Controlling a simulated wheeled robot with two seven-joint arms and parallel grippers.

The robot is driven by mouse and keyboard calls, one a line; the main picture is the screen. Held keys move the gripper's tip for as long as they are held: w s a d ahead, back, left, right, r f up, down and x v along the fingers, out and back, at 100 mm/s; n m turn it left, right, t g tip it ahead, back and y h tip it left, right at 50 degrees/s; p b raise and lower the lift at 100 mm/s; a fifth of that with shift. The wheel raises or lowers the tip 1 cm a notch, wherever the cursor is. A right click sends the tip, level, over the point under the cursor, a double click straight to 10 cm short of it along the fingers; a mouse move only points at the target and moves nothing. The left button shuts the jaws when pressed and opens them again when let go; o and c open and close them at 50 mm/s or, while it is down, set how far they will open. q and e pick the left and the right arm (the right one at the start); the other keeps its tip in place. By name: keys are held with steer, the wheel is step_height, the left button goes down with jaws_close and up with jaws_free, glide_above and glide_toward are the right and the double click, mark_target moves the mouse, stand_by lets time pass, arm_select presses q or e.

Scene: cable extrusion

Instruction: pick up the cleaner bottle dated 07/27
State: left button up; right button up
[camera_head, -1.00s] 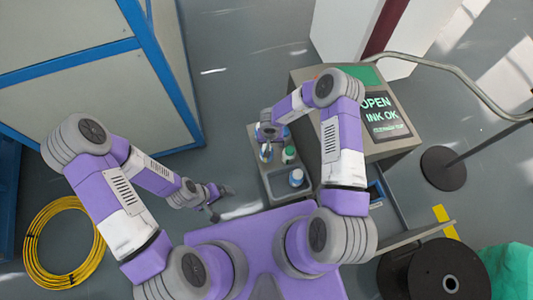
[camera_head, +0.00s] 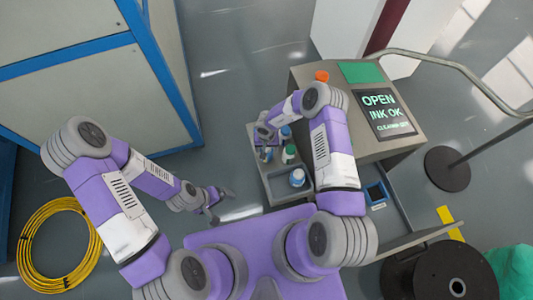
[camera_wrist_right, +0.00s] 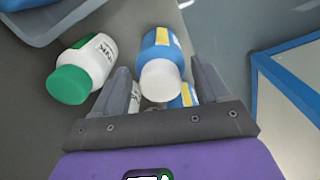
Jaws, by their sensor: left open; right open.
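In the right wrist view, a blue bottle with a white cap and a yellow-edged label (camera_wrist_right: 162,58) lies in line with the gap between the fingers of my right gripper (camera_wrist_right: 160,72). A white bottle with a green cap (camera_wrist_right: 82,70) is left of the fingers. Part of another blue bottle (camera_wrist_right: 186,96) shows behind the right finger. No date is readable. In the head view my right gripper (camera_head: 265,136) is open over the far part of the grey tray (camera_head: 275,197), beside the bottles. My left gripper (camera_head: 217,203) is open and empty, left of the tray.
Another blue bottle with a white cap (camera_head: 297,178) stands in the tray's near part. A blue-framed cabinet (camera_head: 95,90) and a yellow cable coil (camera_head: 60,250) are at left.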

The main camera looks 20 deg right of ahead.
steer(key=shift+r, duration=0.1)
steer(key=shift+c, duration=0.4)
steer(key=c, duration=1.2)
steer(key=shift+r, duration=0.1)
